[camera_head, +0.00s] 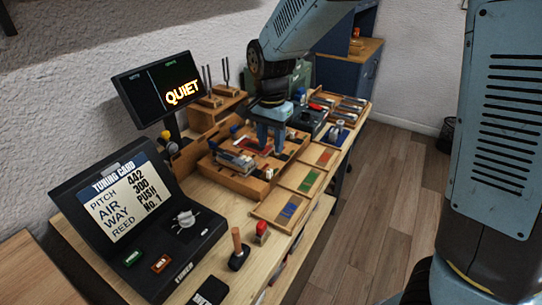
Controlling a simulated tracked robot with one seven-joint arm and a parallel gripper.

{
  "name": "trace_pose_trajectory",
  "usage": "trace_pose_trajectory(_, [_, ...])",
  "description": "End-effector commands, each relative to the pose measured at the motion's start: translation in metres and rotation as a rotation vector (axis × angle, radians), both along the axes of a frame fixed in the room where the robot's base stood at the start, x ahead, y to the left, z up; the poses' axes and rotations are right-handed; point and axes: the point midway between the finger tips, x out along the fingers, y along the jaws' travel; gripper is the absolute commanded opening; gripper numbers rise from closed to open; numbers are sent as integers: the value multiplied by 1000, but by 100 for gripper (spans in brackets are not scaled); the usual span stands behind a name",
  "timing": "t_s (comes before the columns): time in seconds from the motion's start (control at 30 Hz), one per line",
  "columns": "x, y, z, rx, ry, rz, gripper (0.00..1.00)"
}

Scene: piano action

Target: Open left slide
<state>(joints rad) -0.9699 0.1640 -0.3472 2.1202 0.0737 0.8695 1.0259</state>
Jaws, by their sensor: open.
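My gripper (271,142) points down over the wooden block-like unit (243,184) in the middle of the bench. Its two fingers are apart, and I see nothing held between them. A grey and white part (235,161) lies on the unit, left of the fingers. Small red and blue pieces show around the fingertips. I cannot tell which part is the left slide, and the gripper hides some of the unit. Whether the fingertips touch anything is unclear.
A black tuning panel (184,246) with a card stands at the front left, below a screen (160,88) reading QUIET. Shallow trays with blue (291,209), green and red strips line the right edge. A red-topped stamp (262,229) stands in front. Tuning forks stand behind.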

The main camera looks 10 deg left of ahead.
Motion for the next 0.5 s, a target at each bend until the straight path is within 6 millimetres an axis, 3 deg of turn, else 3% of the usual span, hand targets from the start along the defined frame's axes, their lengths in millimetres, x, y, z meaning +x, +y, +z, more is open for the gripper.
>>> trace_pose_trajectory(0.2, [1,0,32,1,-2,0,40])
trace_pose_trajectory(0.5, [1,0,44,0,-1,0,40])
